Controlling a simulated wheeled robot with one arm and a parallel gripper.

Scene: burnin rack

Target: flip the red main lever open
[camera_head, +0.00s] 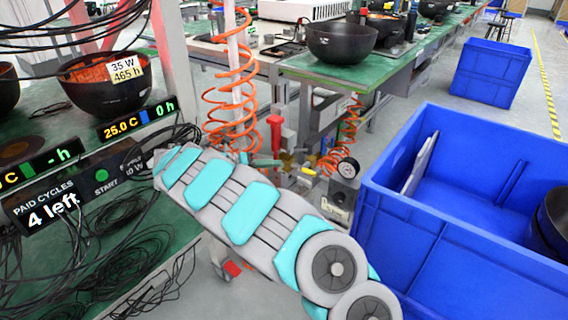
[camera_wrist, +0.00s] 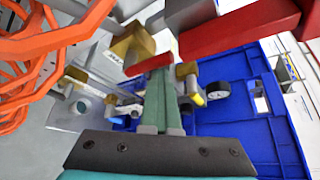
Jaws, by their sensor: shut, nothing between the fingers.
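The red main lever (camera_head: 276,132) stands roughly upright on the valve assembly in the head view, above brass fittings (camera_head: 291,160). In the wrist view a long red bar (camera_wrist: 243,29), apparently the same lever, crosses the upper right, close to the camera. A shorter red piece (camera_wrist: 151,64) shows just beyond my fingertips. My gripper (camera_wrist: 164,78) is shut and empty, its green fingers pointing toward the brass fittings. Whether the fingertips touch the red piece or the lever, I cannot tell.
A small yellow handle (camera_head: 306,171) and a round gauge (camera_head: 348,168) sit right of the lever. Orange coiled hoses (camera_head: 231,100) hang on its left. A blue bin (camera_head: 465,170) stands at the right. The rack (camera_head: 95,190) with loose black cables is at the left.

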